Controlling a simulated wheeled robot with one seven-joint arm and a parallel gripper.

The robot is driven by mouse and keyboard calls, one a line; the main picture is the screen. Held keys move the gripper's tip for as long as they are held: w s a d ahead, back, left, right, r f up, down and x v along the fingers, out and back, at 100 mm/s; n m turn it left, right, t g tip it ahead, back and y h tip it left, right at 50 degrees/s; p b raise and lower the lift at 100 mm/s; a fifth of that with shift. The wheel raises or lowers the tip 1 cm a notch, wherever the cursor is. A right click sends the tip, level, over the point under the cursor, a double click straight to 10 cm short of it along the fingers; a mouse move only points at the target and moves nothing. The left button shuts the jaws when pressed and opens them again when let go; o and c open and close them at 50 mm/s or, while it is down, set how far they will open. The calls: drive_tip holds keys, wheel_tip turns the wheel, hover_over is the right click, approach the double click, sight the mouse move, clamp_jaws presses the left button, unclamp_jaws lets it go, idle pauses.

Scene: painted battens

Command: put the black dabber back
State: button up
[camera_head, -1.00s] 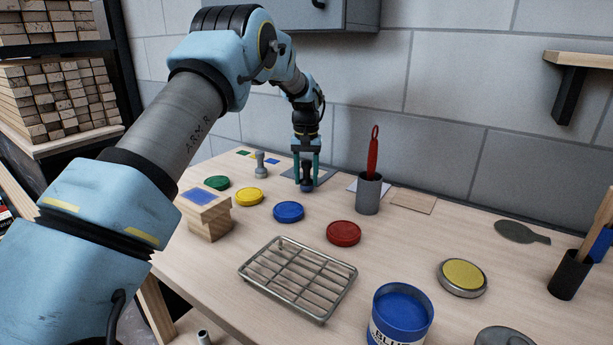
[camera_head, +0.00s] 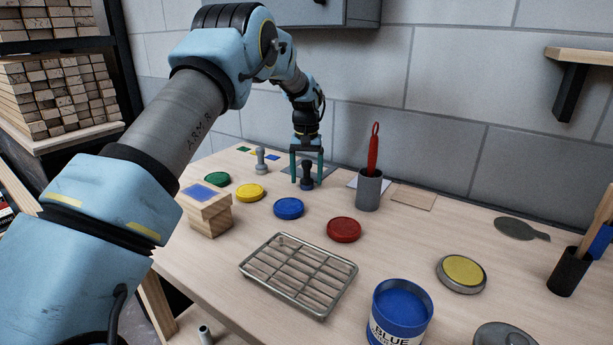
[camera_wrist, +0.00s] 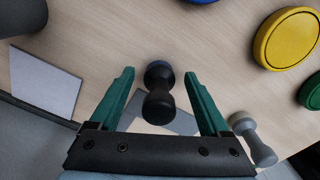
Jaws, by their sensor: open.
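The black dabber (camera_head: 307,176) stands upright at the back of the table, on or at the edge of a grey sheet (camera_head: 290,166); I cannot tell exactly which. In the wrist view the black dabber (camera_wrist: 158,92) lies between the two green fingers, with a gap on each side. My gripper (camera_head: 307,179) is open around the dabber, and its fingers also show in the wrist view (camera_wrist: 158,88). A grey dabber (camera_head: 261,160) stands to the left, and it shows at the right of the wrist view (camera_wrist: 252,136).
Green (camera_head: 217,179), yellow (camera_head: 249,191), blue (camera_head: 289,208) and red (camera_head: 344,229) round pads lie in front. A grey cup (camera_head: 368,190) with a red-handled tool stands to the right. A wire rack (camera_head: 298,275), wooden block (camera_head: 208,212) and blue paint tin (camera_head: 400,315) are nearer.

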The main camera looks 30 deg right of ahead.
sight(307, 162)
wheel_tip(307, 162, up, 8)
drive_tip(key=shift+f+b, duration=0.15)
drive_tip(key=shift+b, duration=0.95)
